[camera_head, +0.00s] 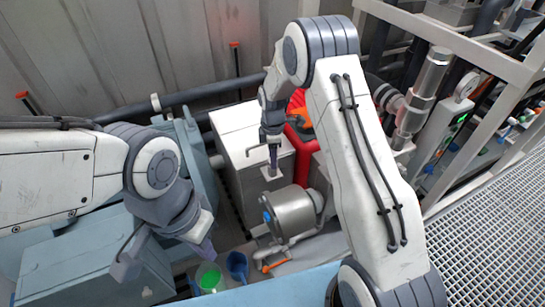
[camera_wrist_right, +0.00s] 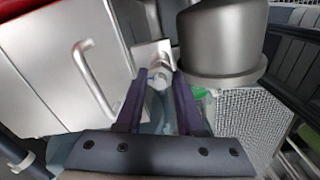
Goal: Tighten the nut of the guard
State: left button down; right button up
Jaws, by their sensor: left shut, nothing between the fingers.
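My right gripper (camera_wrist_right: 159,76) is open. In the right wrist view its two dark purple fingers point at a small pale round piece, perhaps the nut (camera_wrist_right: 158,78), in front of a metal bracket (camera_wrist_right: 150,54). The piece shows between the fingertips with gaps at its sides; its depth relative to the tips is unclear. In the head view the right gripper (camera_head: 273,157) points down over the bracket (camera_head: 270,173) by the light metal box (camera_head: 238,130), perhaps the guard. The nut is not clear there. My left gripper (camera_head: 207,254) is shut and empty, at lower left.
A steel cylinder (camera_head: 291,212) lies below the bracket; a dark grey rounded vessel (camera_wrist_right: 224,40) is close right of the fingers. A handle (camera_wrist_right: 97,75) sticks out from the box. A green cup (camera_head: 209,278) and a blue cup (camera_head: 237,266) stand near my left gripper. Red equipment (camera_head: 302,125) is behind.

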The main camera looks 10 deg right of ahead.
grip_shut()
jog(key=shift+m, duration=0.3)
jog(key=m, duration=0.5)
jog(key=shift+r, duration=0.1)
jog(key=m, duration=0.4)
jog(key=shift+m+p, duration=0.3)
jog(key=shift+p, duration=0.1)
jog(key=m, duration=0.4)
jog(key=shift+w+m, duration=0.1)
jog(key=shift+m, duration=0.2)
jog(key=o, duration=0.8)
grip_release()
